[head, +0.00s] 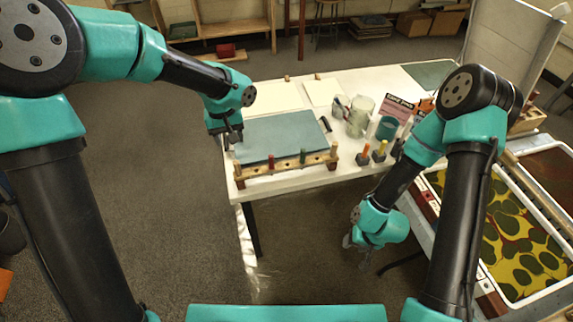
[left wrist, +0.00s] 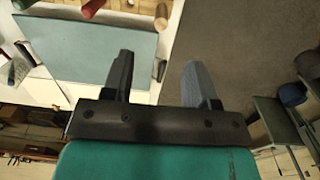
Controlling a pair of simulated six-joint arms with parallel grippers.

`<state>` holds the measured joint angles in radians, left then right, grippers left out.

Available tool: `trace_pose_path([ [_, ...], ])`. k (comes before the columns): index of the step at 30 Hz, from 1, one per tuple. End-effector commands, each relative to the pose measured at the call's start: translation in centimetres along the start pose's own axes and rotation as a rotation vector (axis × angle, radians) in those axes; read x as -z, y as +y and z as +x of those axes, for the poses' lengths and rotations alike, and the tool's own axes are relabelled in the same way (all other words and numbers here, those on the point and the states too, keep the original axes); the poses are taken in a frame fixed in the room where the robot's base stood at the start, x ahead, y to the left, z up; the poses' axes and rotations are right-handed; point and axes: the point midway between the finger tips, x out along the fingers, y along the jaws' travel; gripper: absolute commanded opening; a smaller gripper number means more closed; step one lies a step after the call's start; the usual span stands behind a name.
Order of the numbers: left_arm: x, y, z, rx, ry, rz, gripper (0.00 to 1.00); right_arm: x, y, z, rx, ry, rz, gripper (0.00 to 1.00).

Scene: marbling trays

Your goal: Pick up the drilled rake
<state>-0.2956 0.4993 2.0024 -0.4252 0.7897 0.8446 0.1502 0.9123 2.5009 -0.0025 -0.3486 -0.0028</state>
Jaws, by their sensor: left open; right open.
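A long wooden bar with a row of drilled holes (head: 287,168) stands along the front edge of the table, with several upright pegs in it. I cannot tell for sure whether this bar or a peg in it is the drilled rake. Among the pegs are a red one (head: 271,161), a green one (head: 303,156) and a plain wooden one (head: 238,163) at the left end. The red peg (left wrist: 92,8) and a wooden peg (left wrist: 161,16) also show in the left wrist view. My left gripper (left wrist: 160,75) is open and empty, near the bar's left end. My right gripper (head: 358,250) is open, low in front of the table.
A blue-grey board (head: 280,135) lies behind the bar on the white table (head: 350,165). Small bottles with coloured tops (head: 380,150), jugs (head: 359,117) and a teal cup (head: 387,127) stand to the right. A marbling tray (head: 545,296) is at far right.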

Motion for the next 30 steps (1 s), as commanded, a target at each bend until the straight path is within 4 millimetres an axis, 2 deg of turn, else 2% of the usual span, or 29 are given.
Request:
trace_pose_path([
  [1, 0.2, 0.2, -1.3, 0.014, 0.012, -0.009, 0.53, 0.0, 0.0, 0.0, 0.000, 0.000, 0.000, 0.50],
  [4, 0.3, 0.2, -2.3, 0.032, 0.019, -0.023, 0.53, 0.0, 0.0, 0.0, 0.000, 0.000, 0.000, 0.50],
  [15, 0.3, 0.2, -2.1, 0.034, 0.017, -0.024, 0.53, 0.0, 0.0, 0.0, 0.000, 0.000, 0.000, 0.50],
  [20, 0.3, 0.1, -0.4, 0.035, 0.015, -0.023, 0.53, 0.0, 0.0, 0.0, 0.000, 0.000, 0.000, 0.50],
  [30, 0.4, -0.1, 5.4, 0.034, 0.013, -0.022, 0.53, 0.0, 0.0, 0.0, 0.000, 0.000, 0.000, 0.50],
])
